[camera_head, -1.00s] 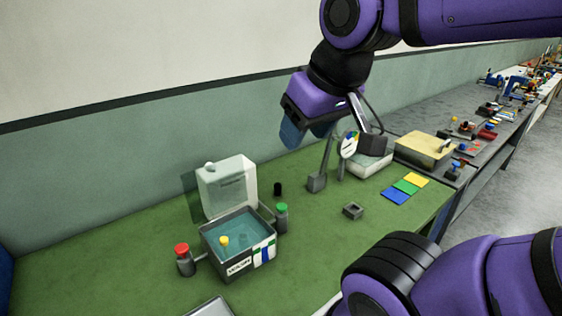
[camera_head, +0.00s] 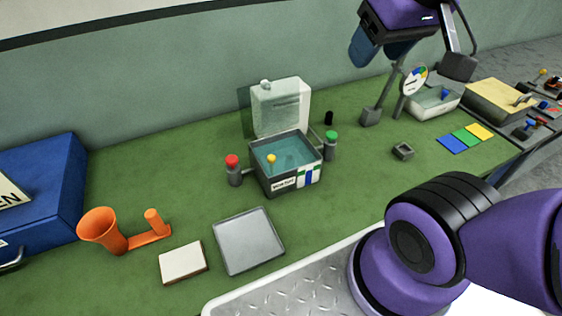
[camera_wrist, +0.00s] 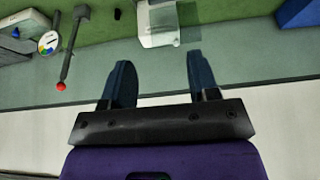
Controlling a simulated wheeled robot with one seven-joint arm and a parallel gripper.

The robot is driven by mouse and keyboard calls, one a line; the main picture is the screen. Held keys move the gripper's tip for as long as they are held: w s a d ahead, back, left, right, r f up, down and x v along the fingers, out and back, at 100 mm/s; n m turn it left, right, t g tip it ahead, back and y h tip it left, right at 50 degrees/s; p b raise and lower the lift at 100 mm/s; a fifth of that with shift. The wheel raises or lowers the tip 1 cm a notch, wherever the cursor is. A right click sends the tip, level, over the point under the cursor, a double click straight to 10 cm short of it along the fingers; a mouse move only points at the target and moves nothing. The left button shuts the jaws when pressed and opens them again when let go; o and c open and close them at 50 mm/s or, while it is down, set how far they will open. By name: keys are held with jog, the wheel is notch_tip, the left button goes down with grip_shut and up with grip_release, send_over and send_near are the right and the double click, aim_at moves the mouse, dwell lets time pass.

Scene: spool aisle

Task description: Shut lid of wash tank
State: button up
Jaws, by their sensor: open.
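The wash tank (camera_head: 284,181) stands on the green bench, a grey box with a label, teal liquid and a small yellow-topped item in it. Its whitish translucent lid (camera_head: 281,108) stands raised at the back edge, with a knob at its top. In the wrist view the lid (camera_wrist: 158,22) shows at the top, beyond the fingers. My gripper (camera_head: 378,52) is up and to the right of the tank, well apart from it. It also shows in the wrist view (camera_wrist: 163,85), with its two blue fingers spread and nothing between them.
A red-capped bottle (camera_head: 233,170) and a green-capped bottle (camera_head: 331,146) flank the tank. A grey tray (camera_head: 248,241), a white block (camera_head: 183,263), an orange funnel holder (camera_head: 126,234) and a blue case (camera_head: 40,185) lie left and front. A dial gauge (camera_head: 414,80) stands near my gripper.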

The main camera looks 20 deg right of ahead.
jog(key=w+r+g+y, duration=0.1)
jog(key=w+r+g, duration=0.1)
jog(key=w, duration=0.8)
jog(key=g+y, duration=0.2)
jog(key=g, duration=0.1)
send_over(268, 105)
jog(key=w+d, duration=0.1)
jog(key=w, duration=0.4)
notch_tip(268, 105, down, 26)
jog(key=shift+s+d+r, duration=0.1)
jog(key=shift+s+r, duration=0.05)
jog(key=shift+r, duration=0.1)
jog(key=shift+c, duration=0.3)
grip_shut()
